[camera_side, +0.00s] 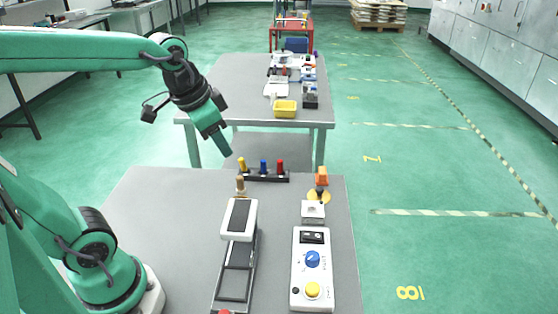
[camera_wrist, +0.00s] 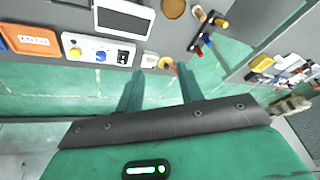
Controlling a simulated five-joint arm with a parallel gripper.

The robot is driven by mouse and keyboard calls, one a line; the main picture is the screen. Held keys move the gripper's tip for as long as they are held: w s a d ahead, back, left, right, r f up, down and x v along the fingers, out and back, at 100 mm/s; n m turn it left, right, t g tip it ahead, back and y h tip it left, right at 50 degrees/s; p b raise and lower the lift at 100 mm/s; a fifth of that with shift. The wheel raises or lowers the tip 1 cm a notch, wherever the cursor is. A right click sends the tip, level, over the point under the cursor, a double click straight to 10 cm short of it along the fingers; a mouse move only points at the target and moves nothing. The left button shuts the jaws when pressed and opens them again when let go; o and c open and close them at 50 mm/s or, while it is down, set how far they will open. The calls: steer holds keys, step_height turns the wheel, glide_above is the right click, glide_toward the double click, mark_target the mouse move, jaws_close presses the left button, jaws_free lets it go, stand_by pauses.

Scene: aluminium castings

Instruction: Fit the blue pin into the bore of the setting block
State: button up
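The blue pin (camera_side: 263,167) stands upright in a black rack (camera_side: 254,178), between a yellow pin (camera_side: 242,165) and a red pin (camera_side: 280,166). In the wrist view the blue pin (camera_wrist: 208,40) is right of my fingers. A small white block (camera_side: 313,213), apparently the setting block, sits behind the control box; it also shows in the wrist view (camera_wrist: 149,60). Its bore is too small to make out. My gripper (camera_side: 226,153) hangs in the air left of the rack, tilted. In the wrist view its two fingers (camera_wrist: 160,72) are apart with nothing held.
A white control box (camera_side: 312,272) with a blue knob and yellow button stands at front right. A wooden peg (camera_side: 240,185) and an orange piece (camera_side: 321,176) are near the rack. The grey table's left part is clear.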

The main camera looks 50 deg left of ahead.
steer(key=s+d+f+n+t, duration=0.1)
steer(key=s+d+n, duration=0.1)
steer(key=s, duration=0.4)
steer(key=shift+s+f, duration=0.2)
steer(key=shift+o, duration=0.4)
steer(key=shift+w+a, duration=0.1)
